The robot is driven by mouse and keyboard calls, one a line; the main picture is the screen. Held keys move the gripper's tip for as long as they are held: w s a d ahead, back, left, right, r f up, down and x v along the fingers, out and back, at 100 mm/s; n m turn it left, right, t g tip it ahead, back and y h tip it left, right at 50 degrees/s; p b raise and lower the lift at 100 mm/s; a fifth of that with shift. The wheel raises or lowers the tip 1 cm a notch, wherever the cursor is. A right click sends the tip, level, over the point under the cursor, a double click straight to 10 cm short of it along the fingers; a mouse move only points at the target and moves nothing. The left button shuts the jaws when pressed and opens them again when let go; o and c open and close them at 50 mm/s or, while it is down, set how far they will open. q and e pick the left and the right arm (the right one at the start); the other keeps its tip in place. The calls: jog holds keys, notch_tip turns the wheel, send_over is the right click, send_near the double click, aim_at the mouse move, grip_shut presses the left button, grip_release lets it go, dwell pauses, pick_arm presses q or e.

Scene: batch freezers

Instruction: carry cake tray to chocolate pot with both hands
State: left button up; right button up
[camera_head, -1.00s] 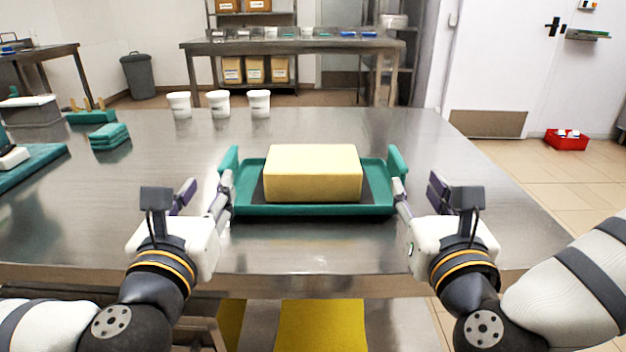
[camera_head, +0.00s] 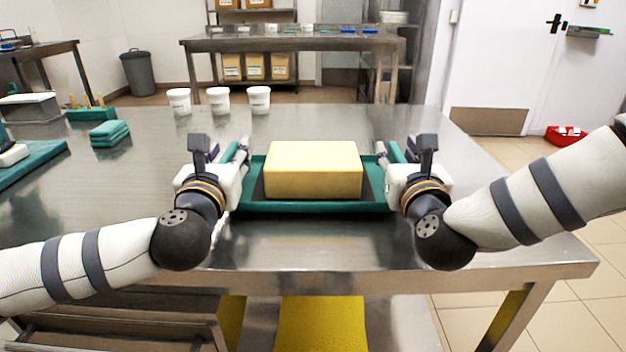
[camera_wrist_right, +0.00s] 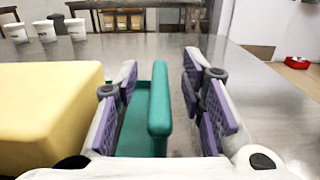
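The cake tray (camera_head: 315,207) is a teal tray with raised end handles, flat on the steel table. A pale yellow cake block (camera_head: 313,170) sits on it. My left gripper (camera_head: 228,152) is at the tray's left end, its fingers apart, with the left handle mostly hidden by the gripper. My right gripper (camera_head: 396,153) is at the right end. In the right wrist view, the right gripper (camera_wrist_right: 160,95) is open, with the teal right handle (camera_wrist_right: 159,110) upright between its fingers and a gap beside it. I cannot identify a chocolate pot.
Three white tubs (camera_head: 218,100) stand at the table's back. Folded teal cloths (camera_head: 109,132) and a teal mat (camera_head: 35,165) lie on the left. The steel table (camera_head: 330,250) is clear in front of the tray and to its right.

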pick_arm(q)
grip_shut()
pick_arm(e)
grip_shut()
pick_arm(q)
jog(key=shift+r, duration=0.1)
pick_arm(e)
jog(key=shift+r, duration=0.1)
